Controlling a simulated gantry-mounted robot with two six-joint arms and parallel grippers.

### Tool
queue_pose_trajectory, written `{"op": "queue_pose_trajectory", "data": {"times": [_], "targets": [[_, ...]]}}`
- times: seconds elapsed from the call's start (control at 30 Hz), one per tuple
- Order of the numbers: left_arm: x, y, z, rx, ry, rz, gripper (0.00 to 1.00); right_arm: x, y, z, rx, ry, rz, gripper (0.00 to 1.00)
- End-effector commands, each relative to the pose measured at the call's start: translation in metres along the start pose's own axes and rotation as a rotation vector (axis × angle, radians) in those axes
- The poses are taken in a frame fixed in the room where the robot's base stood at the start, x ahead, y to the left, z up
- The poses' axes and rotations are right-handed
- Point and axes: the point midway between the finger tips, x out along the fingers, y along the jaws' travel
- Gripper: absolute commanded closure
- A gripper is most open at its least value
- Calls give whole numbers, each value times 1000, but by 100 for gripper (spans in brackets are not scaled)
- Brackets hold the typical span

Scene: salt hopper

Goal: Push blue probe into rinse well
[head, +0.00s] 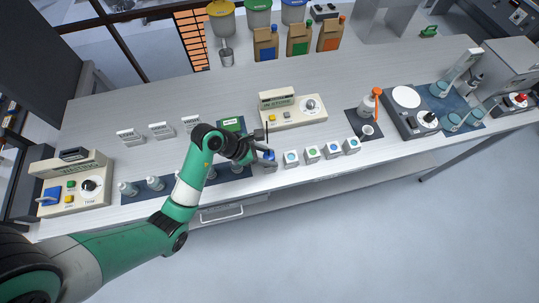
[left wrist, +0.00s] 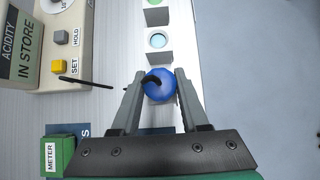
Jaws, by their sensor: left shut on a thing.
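The blue probe (left wrist: 161,84) has a round blue head with a black cable end on top. It sits between the two fingers of my left gripper (left wrist: 158,86), which is shut on it. In the head view my left gripper (head: 266,156) holds the blue probe (head: 270,155) at the left end of a row of small white wells. The nearest open-topped well, with a pale blue ring (head: 291,158), stands just to its right and also shows in the left wrist view (left wrist: 158,40). Whatever is directly under the probe is mostly hidden. My right gripper is out of view.
More wells (head: 333,152) continue to the right. The acidity meter (head: 291,112) with knob and buttons stands behind, next to a green METER box (left wrist: 58,155). Several bottles (head: 155,183) stand on a dark mat at left. The table's front edge is close.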

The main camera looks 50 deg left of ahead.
Motion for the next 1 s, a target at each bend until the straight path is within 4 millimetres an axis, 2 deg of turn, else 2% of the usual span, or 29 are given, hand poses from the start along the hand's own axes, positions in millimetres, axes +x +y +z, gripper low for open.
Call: {"op": "queue_pose_trajectory", "data": {"times": [0.03,0.1,0.13,0.77,1.0], "targets": [[0,0,0,0,0,0,86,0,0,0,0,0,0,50],[0,0,0,0,0,0,99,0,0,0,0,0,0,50],[0,0,0,0,0,0,100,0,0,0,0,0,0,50],[-1,0,1,0,0,0,100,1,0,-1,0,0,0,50],[-8,0,7,0,0,0,100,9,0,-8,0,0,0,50]]}}
